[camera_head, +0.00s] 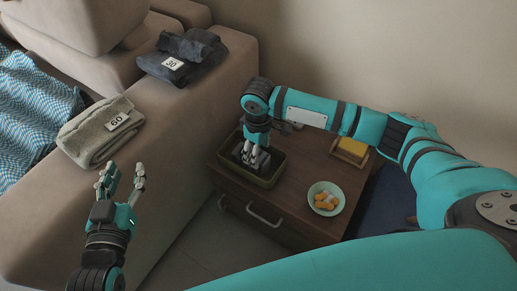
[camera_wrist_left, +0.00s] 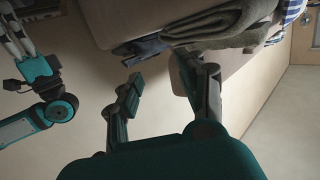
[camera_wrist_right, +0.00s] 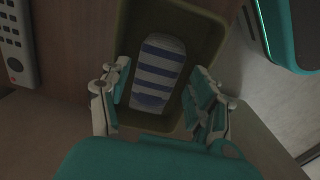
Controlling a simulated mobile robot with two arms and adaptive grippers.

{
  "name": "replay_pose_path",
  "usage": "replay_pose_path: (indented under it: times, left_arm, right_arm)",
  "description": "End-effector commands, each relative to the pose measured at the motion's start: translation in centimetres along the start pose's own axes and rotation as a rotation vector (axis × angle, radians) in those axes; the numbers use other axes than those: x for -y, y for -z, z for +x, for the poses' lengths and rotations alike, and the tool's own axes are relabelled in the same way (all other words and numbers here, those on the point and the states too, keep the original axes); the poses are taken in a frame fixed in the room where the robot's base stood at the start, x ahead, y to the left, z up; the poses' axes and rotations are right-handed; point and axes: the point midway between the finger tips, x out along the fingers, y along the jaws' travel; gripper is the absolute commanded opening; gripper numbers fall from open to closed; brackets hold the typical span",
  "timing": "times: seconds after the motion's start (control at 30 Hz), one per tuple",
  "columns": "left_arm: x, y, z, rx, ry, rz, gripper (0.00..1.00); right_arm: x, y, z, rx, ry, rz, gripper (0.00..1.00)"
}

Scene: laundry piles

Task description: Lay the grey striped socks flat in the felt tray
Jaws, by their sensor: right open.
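The grey striped socks (camera_wrist_right: 158,72) show in the right wrist view as one flat-looking bundle with blue and pale grey bands. They lie inside the dark olive felt tray (camera_wrist_right: 208,40), which also shows in the head view (camera_head: 262,185) on the wooden nightstand. My right gripper (camera_head: 254,160) points down into the tray. In the right wrist view it (camera_wrist_right: 160,105) is open, with one finger on each side of the socks' near end; I cannot tell whether they touch. My left gripper (camera_head: 123,178) is open and empty beside the sofa arm, away from the tray.
The nightstand (camera_head: 222,180) also carries a bowl of orange pieces (camera_head: 325,197) and a yellow item in a wooden holder (camera_head: 351,150). A remote (camera_wrist_right: 12,40) lies beside the tray. A folded green towel marked 60 (camera_head: 98,138) and dark clothes marked 30 (camera_head: 182,58) lie on the sofa.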

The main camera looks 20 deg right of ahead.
Motion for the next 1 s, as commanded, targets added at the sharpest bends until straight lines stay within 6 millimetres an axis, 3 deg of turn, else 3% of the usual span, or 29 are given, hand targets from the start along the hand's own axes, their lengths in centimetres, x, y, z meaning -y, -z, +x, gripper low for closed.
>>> replay_pose_path:
  times: [1.0]
  left_arm:
    - [0.5,-5.2,-1.8,0.294,0.012,-0.001,0.40]
  right_arm:
    - [0.0,0.0,-1.0,0.000,0.000,0.000,0.62]
